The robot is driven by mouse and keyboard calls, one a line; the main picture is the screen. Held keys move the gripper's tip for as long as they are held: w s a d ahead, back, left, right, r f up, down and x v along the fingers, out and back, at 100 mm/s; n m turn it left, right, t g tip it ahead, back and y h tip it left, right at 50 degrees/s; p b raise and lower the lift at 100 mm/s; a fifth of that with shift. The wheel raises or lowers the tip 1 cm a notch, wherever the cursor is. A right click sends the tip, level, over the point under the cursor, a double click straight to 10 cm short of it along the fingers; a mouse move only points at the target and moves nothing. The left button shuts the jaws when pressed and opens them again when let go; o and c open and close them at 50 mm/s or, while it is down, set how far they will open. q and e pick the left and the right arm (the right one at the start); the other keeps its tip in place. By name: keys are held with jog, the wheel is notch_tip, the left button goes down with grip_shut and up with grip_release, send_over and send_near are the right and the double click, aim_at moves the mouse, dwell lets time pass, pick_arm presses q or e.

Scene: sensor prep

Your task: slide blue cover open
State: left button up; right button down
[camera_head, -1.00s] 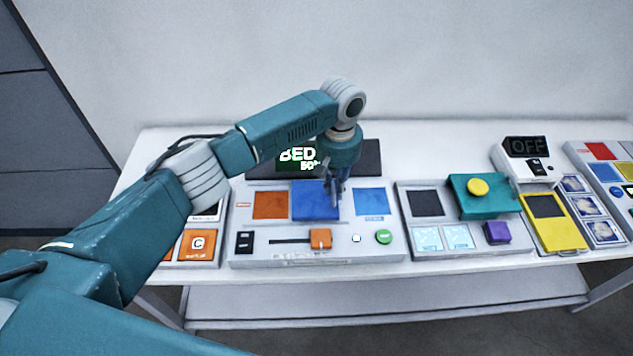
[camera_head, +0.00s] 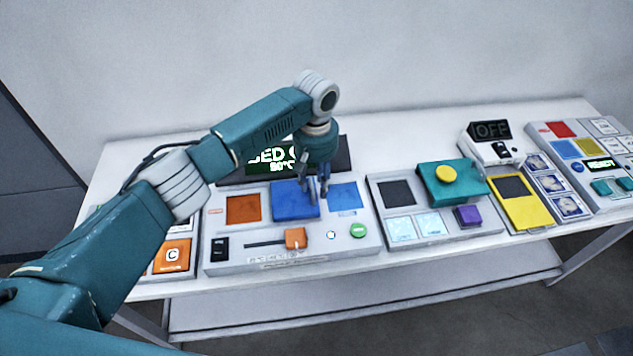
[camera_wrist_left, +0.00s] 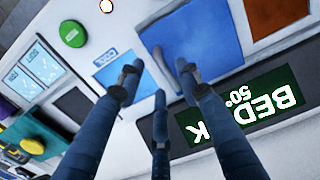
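The blue cover (camera_head: 291,201) is a square dark blue plate on the grey panel, between an orange square (camera_head: 243,209) and a light blue square (camera_head: 344,197). In the left wrist view the cover (camera_wrist_left: 204,42) lies beside the fingertips. My left gripper (camera_head: 318,191) points down at the cover's right edge. In the left wrist view its three fingers (camera_wrist_left: 158,75) stand apart with nothing clasped between them; one fingertip overlaps the cover's edge. Whether it presses on the cover is hard to tell. My right gripper is not in view.
Behind the panel stands a display reading BED (camera_head: 280,159). In front are an orange slider (camera_head: 295,238) and a green button (camera_head: 358,230). To the right is a panel with a teal block and yellow button (camera_head: 445,174). Bare table (camera_head: 400,148) lies behind.

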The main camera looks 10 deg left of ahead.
pick_arm(q)
notch_tip(320, 180, up, 12)
jog(key=shift+d+f, duration=0.2)
dwell(0.5)
